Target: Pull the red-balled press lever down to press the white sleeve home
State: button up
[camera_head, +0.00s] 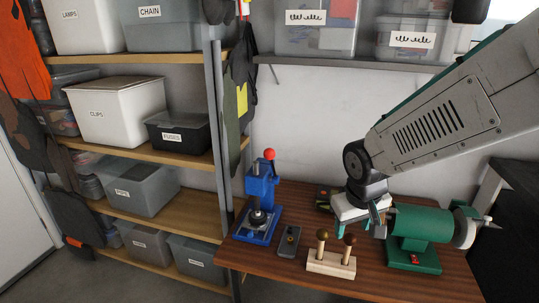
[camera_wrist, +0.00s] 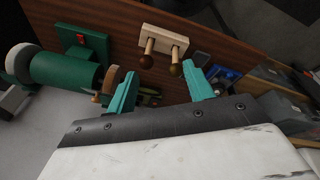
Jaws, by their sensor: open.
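The blue press (camera_head: 262,205) stands at the left end of the bench, with its red-balled lever (camera_head: 269,154) raised at the top. A dark round part sits low in the press; I cannot make out the white sleeve. My gripper (camera_head: 366,213) is open and empty above the bench, right of the press and apart from it. In the wrist view its two teal fingers are spread (camera_wrist: 162,86), and part of the blue press (camera_wrist: 222,76) shows beyond the right finger. The red ball does not show in that view.
A wooden block with two knobbed pegs (camera_head: 331,262) and a small grey block (camera_head: 289,241) stand near the bench's front. A green machine (camera_head: 415,230) stands at the right. Shelves with bins (camera_head: 119,110) stand left of the bench.

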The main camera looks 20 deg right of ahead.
jog(key=w+f+t, duration=0.1)
jog(key=w, duration=0.2)
jog(key=w+f+t, duration=0.1)
jog(key=w+t, duration=0.1)
jog(key=w, duration=0.2)
jog(key=w+f+n+t+y, duration=0.1)
jog(key=w+f, duration=0.1)
jog(key=w, duration=0.2)
jog(key=shift+w+a+f+t, duration=0.1)
jog(key=shift+w+a+t, duration=0.1)
jog(key=shift+t, duration=0.2)
jog(key=w+a+t+y, duration=0.2)
jog(key=w+a+t, duration=0.1)
jog(key=w, duration=0.2)
jog(key=n+t+y, duration=0.2)
jog(key=t+y, duration=0.4)
send_near(273, 157)
jog(key=x, duration=0.4)
jog(key=shift+w, duration=0.25)
jog(key=x, duration=0.7)
jog(key=shift+w, duration=0.2)
grip_shut()
jog(key=shift+a, duration=0.1)
